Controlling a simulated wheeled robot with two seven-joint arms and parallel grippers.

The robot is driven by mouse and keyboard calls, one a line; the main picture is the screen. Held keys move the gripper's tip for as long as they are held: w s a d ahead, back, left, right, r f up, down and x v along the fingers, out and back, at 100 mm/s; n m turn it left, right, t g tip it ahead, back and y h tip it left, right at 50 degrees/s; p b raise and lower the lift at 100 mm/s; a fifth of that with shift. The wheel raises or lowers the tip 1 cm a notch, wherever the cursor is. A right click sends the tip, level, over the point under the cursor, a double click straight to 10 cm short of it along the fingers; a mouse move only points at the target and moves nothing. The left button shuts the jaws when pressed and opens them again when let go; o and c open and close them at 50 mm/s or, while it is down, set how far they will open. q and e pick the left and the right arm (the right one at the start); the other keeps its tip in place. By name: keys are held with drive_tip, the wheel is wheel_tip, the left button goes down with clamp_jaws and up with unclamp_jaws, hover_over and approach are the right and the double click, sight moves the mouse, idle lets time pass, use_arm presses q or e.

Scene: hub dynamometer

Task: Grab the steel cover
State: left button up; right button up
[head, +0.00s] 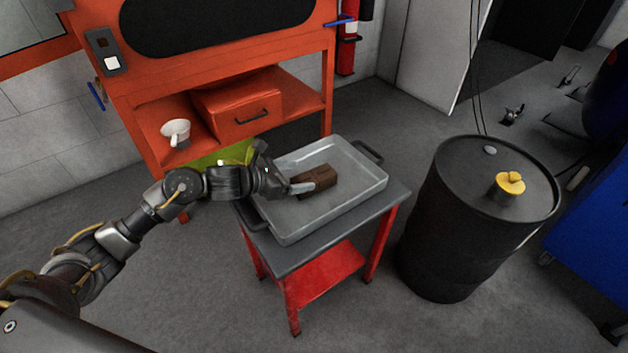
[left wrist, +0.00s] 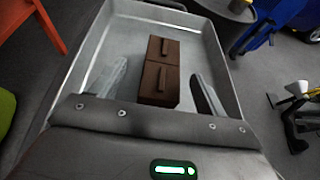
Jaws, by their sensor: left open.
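No thing in view is plainly a steel cover. A brown block (head: 321,177) with two raised bars on top lies in a grey metal tray (head: 352,208) on a small table. In the left wrist view the brown block (left wrist: 160,75) shows two square parts in a row inside the tray (left wrist: 222,80). My left gripper (head: 300,187) is open at the block's near left end. In the left wrist view the left gripper (left wrist: 160,72) has one finger on each side of the block, with gaps visible. I see no grip on it.
The red table (head: 320,285) carries the tray. A black drum (head: 455,225) with a yellow cap stands to its right. A jointed dark and yellow shape, possibly my right arm, shows in the left wrist view.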

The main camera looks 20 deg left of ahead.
sight(313, 175)
use_arm(q)
drive_tip(key=x, duration=0.4)
drive_tip(key=shift+d, duration=0.35)
drive_tip(key=shift+w+d+f, duration=0.15)
drive_tip(key=shift+w+f, duration=0.05)
drive_tip(key=shift+w, duration=0.05)
drive_tip(key=c, duration=1.3)
drive_tip(key=shift+c, duration=0.2)
use_arm(e)
drive_tip(key=shift+w+a+r, duration=0.15)
drive_tip(key=shift+w, duration=0.2)
use_arm(q)
drive_tip(key=shift+r, duration=0.15)
